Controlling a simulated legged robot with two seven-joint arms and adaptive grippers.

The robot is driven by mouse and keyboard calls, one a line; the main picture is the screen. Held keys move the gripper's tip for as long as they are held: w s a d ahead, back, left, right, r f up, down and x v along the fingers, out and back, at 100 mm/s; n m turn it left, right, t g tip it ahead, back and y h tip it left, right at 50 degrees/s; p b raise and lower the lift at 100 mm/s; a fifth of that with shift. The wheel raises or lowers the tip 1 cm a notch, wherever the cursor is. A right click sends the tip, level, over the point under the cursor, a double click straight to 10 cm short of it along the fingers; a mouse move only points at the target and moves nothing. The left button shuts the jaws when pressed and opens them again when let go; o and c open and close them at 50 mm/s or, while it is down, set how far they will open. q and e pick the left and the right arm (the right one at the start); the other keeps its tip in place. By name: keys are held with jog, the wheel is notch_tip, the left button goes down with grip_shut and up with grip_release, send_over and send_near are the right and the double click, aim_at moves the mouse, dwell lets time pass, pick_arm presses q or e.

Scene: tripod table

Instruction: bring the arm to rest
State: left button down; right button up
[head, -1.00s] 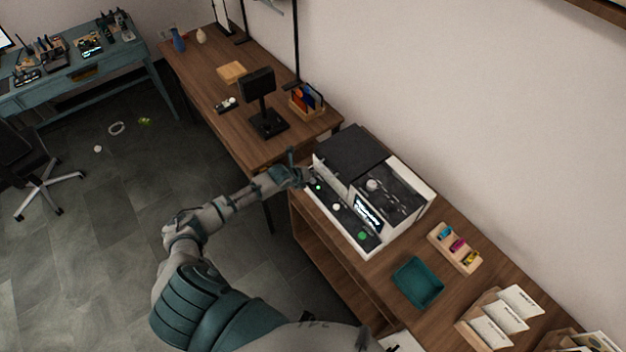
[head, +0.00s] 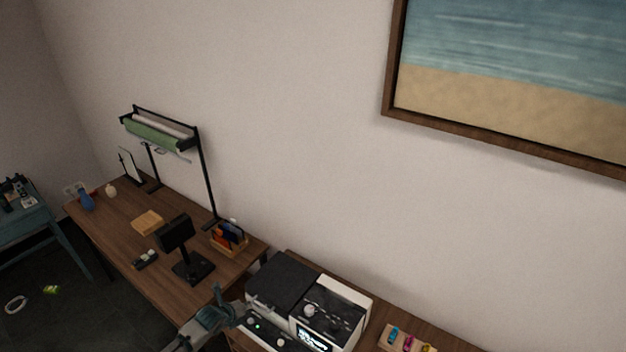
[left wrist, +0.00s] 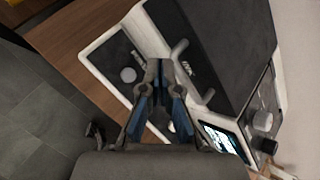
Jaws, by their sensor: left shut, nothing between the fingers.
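My left gripper (head: 226,300) shows low in the head view, at the left front corner of a white and black machine (head: 283,277). In the left wrist view the gripper (left wrist: 163,66) has its two fingers close together, shut and empty, over the machine's dark front panel (left wrist: 119,60). I cannot tell whether the fingertips touch the panel. The machine has knobs, a lit screen (left wrist: 224,140) and a green light. The rest of my left arm is mostly below the head view. My right gripper is not in view.
A brown desk (head: 130,237) to the left holds a black stand (head: 184,247), a card holder (head: 229,238) and a roll rack (head: 158,132). A small wooden tray (head: 401,340) is right of the machine. A wall with a framed picture (head: 520,75) is behind.

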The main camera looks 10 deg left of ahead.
pick_arm(q)
jog(key=s+d+f+n+g+h, duration=0.1)
jog(key=s+d+f+n, duration=0.1)
jog(key=s+d+n, duration=0.55)
jog(key=s+d+f+n+g, duration=0.2)
jog(key=s+d+f+n, duration=0.15)
jog(key=s+d, duration=0.65)
jog(key=s+a+r+n+g+y, duration=0.1)
jog(key=s+r+n, duration=0.2)
jog(key=s+n, duration=0.55)
jog(key=s+a+r+n+g+y, duration=0.2)
jog(key=s+r+n, duration=0.1)
jog(key=s+n, duration=0.55)
notch_tip(320, 180, down, 27)
jog(key=s+m+b, duration=0.1)
jog(key=b, duration=0.2)
jog(key=s+a+f+g+b, duration=0.2)
jog(key=s+f, duration=1.7)
jog(key=f, duration=0.2)
jog(key=shift+a+f+b, duration=0.35)
jog(key=shift+a+b, duration=0.05)
